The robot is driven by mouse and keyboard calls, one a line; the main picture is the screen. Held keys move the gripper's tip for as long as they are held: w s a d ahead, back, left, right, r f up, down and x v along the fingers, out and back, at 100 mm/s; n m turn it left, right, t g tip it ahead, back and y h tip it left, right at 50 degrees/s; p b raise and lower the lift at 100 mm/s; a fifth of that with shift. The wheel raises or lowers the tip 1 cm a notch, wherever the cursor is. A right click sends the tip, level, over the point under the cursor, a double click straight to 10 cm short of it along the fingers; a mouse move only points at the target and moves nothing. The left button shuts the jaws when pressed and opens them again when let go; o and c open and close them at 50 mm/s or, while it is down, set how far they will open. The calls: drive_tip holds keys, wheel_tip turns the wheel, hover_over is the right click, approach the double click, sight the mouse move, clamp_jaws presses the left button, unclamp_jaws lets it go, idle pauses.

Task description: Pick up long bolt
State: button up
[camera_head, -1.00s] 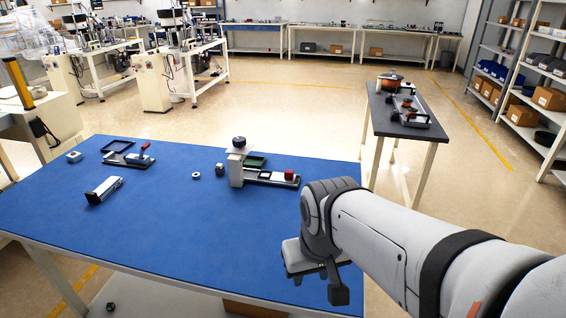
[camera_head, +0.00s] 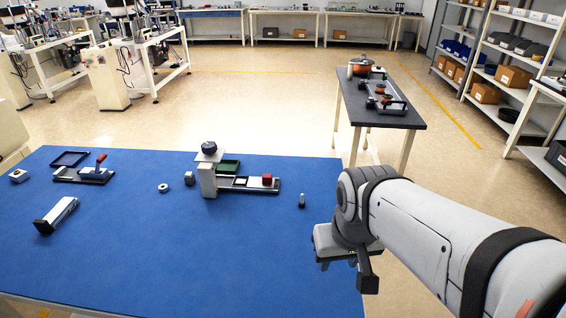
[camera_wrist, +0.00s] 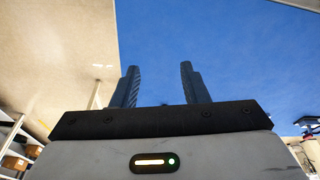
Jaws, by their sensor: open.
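A small dark upright piece (camera_head: 302,200), which may be the long bolt, stands on the blue tabletop near its right edge. It is too small to make out in detail. My gripper is open, with its two black fingers (camera_wrist: 160,72) apart and nothing between them in the wrist view. In the head view my gripper hangs at the table's right edge, in front and to the right of the small piece, clear of it. The wrist view shows bare blue tabletop (camera_wrist: 225,50) beyond the fingers and no bolt.
A fixture with a grey post (camera_head: 208,180) and a tray with a red block stands left of the small piece. A nut-like ring (camera_head: 163,188), a grey block (camera_head: 189,178) and a silver-topped device (camera_head: 56,215) lie further left. A dark side table (camera_head: 375,108) stands behind.

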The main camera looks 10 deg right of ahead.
drive_tip(key=w+d+p, duration=0.1)
drive_tip(key=w, duration=0.7)
drive_tip(key=m+t+h+p, duration=0.1)
drive_tip(key=m+t+p, duration=0.1)
drive_tip(key=m+p, duration=0.1)
hover_over(302, 195)
drive_tip(key=s, duration=0.2)
wheel_tip(302, 195, down, 13)
drive_tip(key=shift+p+x, duration=0.7)
drive_tip(key=shift+x, duration=3.55)
drive_tip(key=shift+s+a+f, duration=0.1)
drive_tip(key=shift+s+a, duration=0.05)
drive_tip(key=shift+c, duration=0.6)
clamp_jaws()
